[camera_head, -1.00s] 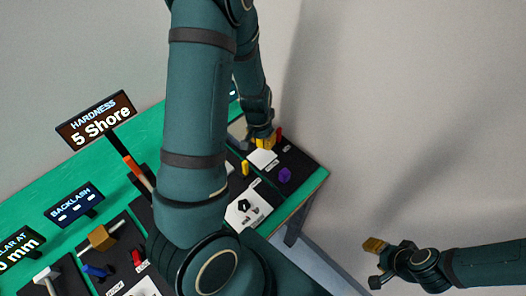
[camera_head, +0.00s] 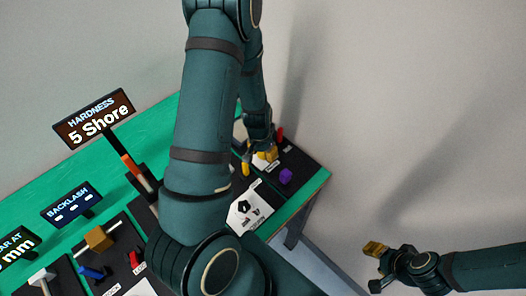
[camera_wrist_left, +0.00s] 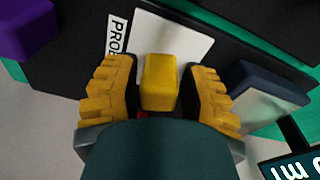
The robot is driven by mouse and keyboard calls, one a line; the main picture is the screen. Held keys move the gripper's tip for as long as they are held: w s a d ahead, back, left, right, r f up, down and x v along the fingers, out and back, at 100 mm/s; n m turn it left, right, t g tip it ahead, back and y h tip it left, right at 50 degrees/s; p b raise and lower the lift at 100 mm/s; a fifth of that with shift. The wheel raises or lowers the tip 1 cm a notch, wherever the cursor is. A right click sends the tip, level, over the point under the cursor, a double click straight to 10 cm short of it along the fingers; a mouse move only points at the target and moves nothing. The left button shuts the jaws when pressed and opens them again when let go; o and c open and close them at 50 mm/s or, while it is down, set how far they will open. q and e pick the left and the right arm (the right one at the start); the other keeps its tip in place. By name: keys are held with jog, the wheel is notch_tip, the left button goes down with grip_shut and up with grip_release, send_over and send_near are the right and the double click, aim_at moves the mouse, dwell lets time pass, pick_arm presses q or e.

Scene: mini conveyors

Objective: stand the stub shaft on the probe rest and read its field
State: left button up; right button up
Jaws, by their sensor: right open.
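My left gripper (camera_head: 265,153) is over the dark mat at the table's far right end. In the left wrist view its yellow fingers (camera_wrist_left: 160,92) stand close on both sides of a yellow block (camera_wrist_left: 160,82) and appear shut on it; this may be the stub shaft. A white plate (camera_wrist_left: 188,42), beside a label starting "PRO", lies just beyond the block; it is likely the probe rest. Whether the block touches it I cannot tell. My right gripper (camera_head: 372,264) is open and empty, off the table at lower right.
The hardness display (camera_head: 95,118) reads "5 Shore".

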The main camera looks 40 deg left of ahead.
pick_arm(q)
jog(key=shift+r, duration=0.1)
jog(key=shift+r, duration=0.15)
jog(key=r+p, duration=0.1)
jog(key=r, duration=0.3)
jog(key=s+r+p, duration=0.1)
jog(key=r, duration=0.3)
jog(key=r+p, duration=0.1)
jog(key=r, duration=0.2)
jog(key=shift+s+r, duration=0.15)
jog(key=shift+r, duration=0.25)
